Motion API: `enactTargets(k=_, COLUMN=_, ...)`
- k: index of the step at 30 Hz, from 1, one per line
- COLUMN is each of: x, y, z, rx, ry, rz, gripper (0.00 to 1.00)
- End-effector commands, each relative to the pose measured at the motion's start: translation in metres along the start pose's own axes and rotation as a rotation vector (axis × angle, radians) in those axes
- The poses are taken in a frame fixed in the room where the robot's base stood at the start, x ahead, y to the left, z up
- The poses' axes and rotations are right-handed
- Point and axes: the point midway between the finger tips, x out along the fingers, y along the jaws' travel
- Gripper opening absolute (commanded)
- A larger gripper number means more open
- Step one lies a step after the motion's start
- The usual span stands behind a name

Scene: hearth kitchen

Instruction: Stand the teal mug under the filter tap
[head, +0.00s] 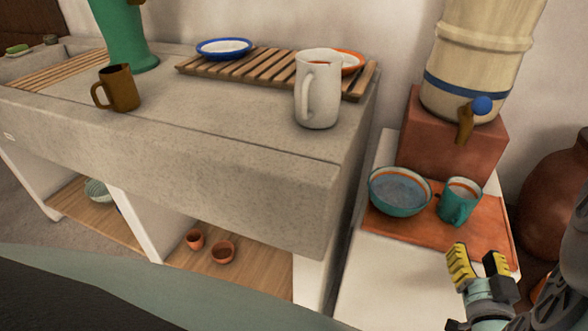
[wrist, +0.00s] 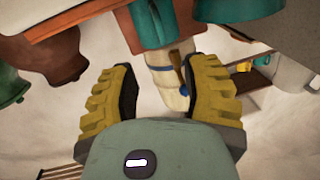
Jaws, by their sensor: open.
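The teal mug (head: 458,207) stands upright on an orange-brown board (head: 440,229), just right of a teal bowl (head: 398,203). The filter tap (head: 465,124), brown with a blue knob, sticks out low on the cream filter crock (head: 475,60). The mug is below the tap in the picture; whether it is directly under the spout I cannot tell. My gripper (head: 480,263) is open and empty, in front of the mug and apart from it. The wrist view is upside down: the mug (wrist: 152,27) shows at the top, beyond my open fingers (wrist: 168,90).
The crock stands on a reddish block (head: 425,125) behind the board. A large clay jar (head: 560,185) is to the right. The white surface before the board is clear.

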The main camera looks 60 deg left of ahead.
Motion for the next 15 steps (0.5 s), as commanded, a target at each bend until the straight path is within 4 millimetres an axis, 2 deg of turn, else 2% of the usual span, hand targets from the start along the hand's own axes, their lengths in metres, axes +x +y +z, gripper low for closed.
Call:
enactTargets(k=3, x=0.026, y=-0.003, z=-0.001, rx=-0.002, ry=0.006, rz=-0.011, gripper=0.47)
enactTargets(k=6, x=0.041, y=-0.002, z=0.000, rx=-0.002, ry=0.003, rz=-0.007, gripper=0.47)
enactTargets(k=15, x=0.064, y=-0.003, z=-0.003, rx=-0.002, ry=0.006, rz=-0.010, gripper=0.47)
